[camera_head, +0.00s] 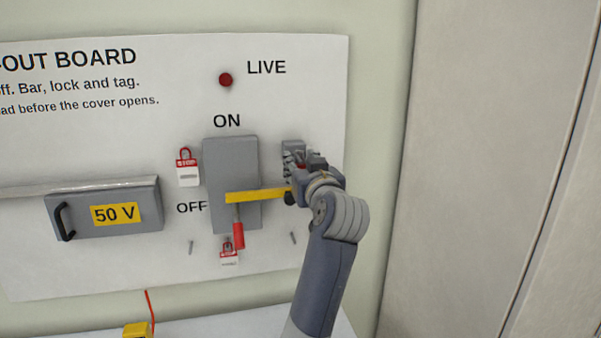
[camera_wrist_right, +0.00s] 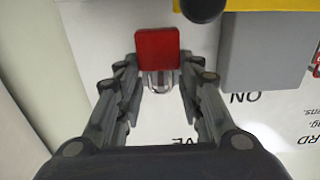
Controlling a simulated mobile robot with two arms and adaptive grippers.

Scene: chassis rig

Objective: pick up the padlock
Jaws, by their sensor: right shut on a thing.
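The red padlock (camera_wrist_right: 157,47) sits between the two fingers of my right gripper (camera_wrist_right: 157,68) in the right wrist view, with its clear-looking shackle toward the palm. The gripper is shut on it. In the head view my right gripper (camera_head: 297,160) is just right of the grey switch box (camera_head: 231,160), in front of the board. My left gripper is not in view.
A yellow bar (camera_head: 258,195) crosses the switch box below my right gripper. The red handle (camera_head: 238,236) hangs downward. Red-and-white tags hang left of the box (camera_head: 187,173) and below it (camera_head: 229,256). A grey 50 V cover (camera_head: 145,193) is farther left. Bare pegs (camera_head: 191,247) stick out.

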